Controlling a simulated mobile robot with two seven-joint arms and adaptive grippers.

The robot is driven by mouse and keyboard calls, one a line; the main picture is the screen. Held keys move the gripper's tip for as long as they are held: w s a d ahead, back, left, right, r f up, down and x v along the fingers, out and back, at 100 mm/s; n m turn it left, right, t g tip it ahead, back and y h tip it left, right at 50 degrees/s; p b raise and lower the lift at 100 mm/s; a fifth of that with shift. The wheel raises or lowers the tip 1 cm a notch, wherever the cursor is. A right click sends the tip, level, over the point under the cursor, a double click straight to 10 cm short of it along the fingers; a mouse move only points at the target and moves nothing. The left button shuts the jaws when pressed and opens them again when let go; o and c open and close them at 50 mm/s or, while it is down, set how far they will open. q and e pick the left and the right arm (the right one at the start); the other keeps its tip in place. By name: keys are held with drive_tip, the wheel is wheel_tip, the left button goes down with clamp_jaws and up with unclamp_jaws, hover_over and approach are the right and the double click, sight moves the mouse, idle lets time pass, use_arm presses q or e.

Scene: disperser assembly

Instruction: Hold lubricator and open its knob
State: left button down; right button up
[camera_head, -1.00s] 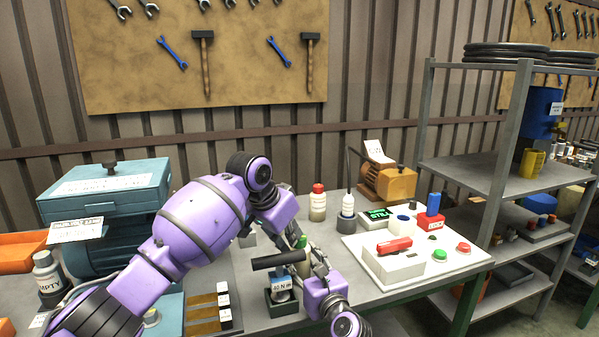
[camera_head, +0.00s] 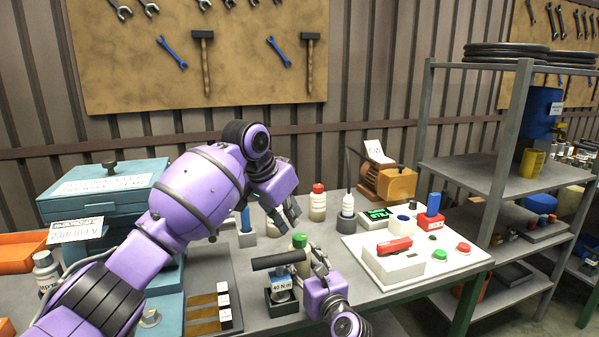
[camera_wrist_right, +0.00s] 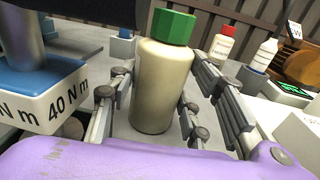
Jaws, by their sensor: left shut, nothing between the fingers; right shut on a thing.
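The lubricator is a cream bottle with a green knob on top (camera_head: 300,242). It stands upright near the table's front edge, and its body (camera_wrist_right: 163,85) fills the middle of the right wrist view. My right gripper (camera_head: 312,264) has its fingers on both sides of the bottle body, shut on it; they also show in the right wrist view (camera_wrist_right: 160,110). The green knob sits on the bottle top, clear of the right fingers. My left gripper (camera_head: 288,217) is shut and empty, above and behind the knob, apart from it.
A 40 N m torque device (camera_head: 281,286) with a dark handle stands just left of the bottle. A red-capped bottle (camera_head: 318,204) and a white-tipped bottle (camera_head: 348,207) stand behind. A white control panel (camera_head: 398,262) with buttons lies to the right.

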sight(294, 241)
use_arm(q)
drive_tip(key=shift+w+a+f, duration=0.25)
drive_tip(key=shift+a+f, duration=0.05)
drive_tip(key=shift+f, duration=0.7)
drive_tip(key=shift+w+a+f, duration=0.2)
drive_tip(key=shift+a+f, duration=0.15)
drive_tip(key=shift+f, duration=0.7)
drive_tip(key=shift+w+a+f, duration=0.25)
drive_tip(key=shift+a+f, duration=0.05)
drive_tip(key=shift+f, duration=0.7)
drive_tip(key=shift+w+d+r, duration=0.1)
drive_tip(key=shift+w+d, duration=0.15)
drive_tip(key=shift+d, duration=0.5)
drive_tip(key=shift+s+d, duration=0.1)
drive_tip(key=shift+s, duration=0.1)
drive_tip(key=shift+s+d, duration=0.15)
drive_tip(key=shift+s, duration=0.25)
drive_tip(key=shift+s+d, duration=0.1)
drive_tip(key=shift+d, duration=0.2)
drive_tip(key=shift+s, duration=0.1)
